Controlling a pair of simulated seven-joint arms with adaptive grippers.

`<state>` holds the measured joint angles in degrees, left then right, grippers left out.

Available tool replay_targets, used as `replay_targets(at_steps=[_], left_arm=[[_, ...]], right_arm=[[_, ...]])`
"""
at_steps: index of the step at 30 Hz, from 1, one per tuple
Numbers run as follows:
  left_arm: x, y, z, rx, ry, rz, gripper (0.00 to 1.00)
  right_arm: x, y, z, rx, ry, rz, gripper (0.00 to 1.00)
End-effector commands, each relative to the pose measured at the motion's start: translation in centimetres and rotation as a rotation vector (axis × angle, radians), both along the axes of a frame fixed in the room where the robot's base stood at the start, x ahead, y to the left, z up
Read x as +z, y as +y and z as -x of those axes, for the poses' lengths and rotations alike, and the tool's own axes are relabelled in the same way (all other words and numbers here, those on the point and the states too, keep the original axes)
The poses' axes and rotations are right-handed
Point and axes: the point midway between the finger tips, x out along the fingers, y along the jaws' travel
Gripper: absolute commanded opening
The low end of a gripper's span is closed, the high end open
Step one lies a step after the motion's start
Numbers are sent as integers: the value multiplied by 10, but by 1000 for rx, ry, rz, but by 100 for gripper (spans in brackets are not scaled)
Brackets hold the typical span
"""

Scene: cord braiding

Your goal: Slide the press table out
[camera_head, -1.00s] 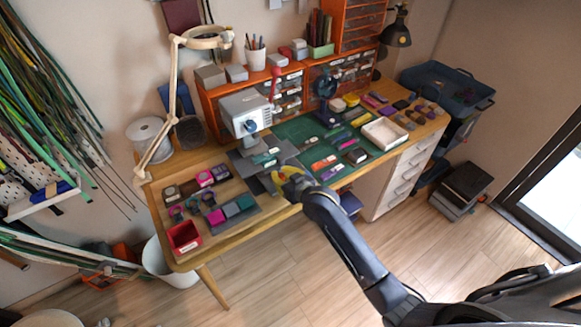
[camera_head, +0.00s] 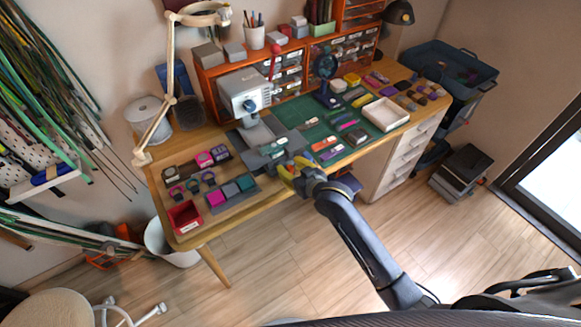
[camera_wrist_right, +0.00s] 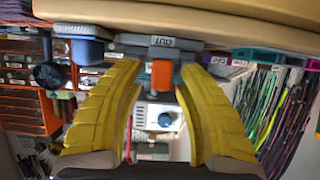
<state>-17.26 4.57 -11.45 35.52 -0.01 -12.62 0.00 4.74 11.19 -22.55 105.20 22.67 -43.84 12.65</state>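The press (camera_head: 245,92) is a pale grey box with a dial at the back of the desk. Its grey press table (camera_head: 262,132) lies low in front of it, partly covered by small items and my gripper. My right gripper (camera_head: 291,168) has yellow fingers and is at the desk's front edge, just in front of the press table. In the right wrist view, upside down, the fingers (camera_wrist_right: 162,78) are apart with an orange tab (camera_wrist_right: 162,74) between them, gaps on both sides. An "OUT" label (camera_wrist_right: 161,42) is beside the tab. My left gripper is not in view.
A dark tray with coloured blocks (camera_head: 231,192), a red box (camera_head: 185,217) and several watch-like items are left of my gripper. A green mat (camera_head: 300,128) and white tray (camera_head: 386,114) are to the right. A lamp arm (camera_head: 172,80) stands at left.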

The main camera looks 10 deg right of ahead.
Motion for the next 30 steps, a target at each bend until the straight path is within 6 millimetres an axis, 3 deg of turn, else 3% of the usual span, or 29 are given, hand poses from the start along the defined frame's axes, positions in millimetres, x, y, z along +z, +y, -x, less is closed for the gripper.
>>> replay_targets(at_steps=[14, 30], left_arm=[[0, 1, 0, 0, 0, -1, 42], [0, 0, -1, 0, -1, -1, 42]], right_arm=[[5, -3, 7, 0, -3, -3, 42], [34, -33, 72, 1, -2, -2, 42]])
